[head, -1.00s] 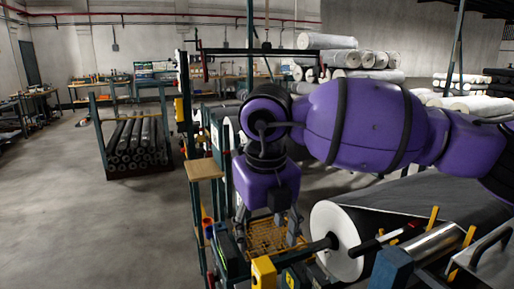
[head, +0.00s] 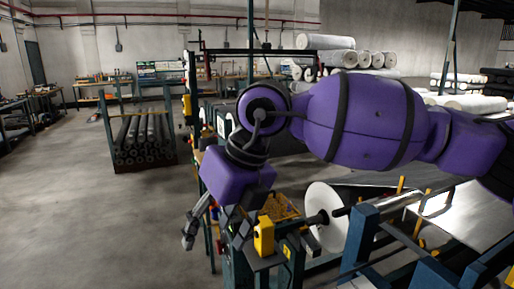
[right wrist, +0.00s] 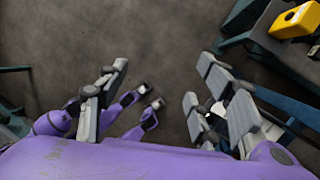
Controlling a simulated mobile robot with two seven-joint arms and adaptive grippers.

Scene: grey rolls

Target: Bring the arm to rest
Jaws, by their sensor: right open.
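My right arm comes in from the right in the head view. Its purple gripper (head: 215,232) hangs tilted at the left edge of the machine frame, its fingers spread and empty. In the right wrist view the same gripper (right wrist: 165,95) has wide-apart grey fingers with bare floor between them. Nothing is held. My left gripper cannot be made out; small purple parts with grey tips, seemingly mine, show beyond the left finger in the wrist view.
A yellow box (head: 263,236) stands on the machine close right of the gripper; it also shows in the wrist view (right wrist: 296,19). A rack of dark rolls (head: 143,140) stands back left. The floor (head: 90,220) at left is clear.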

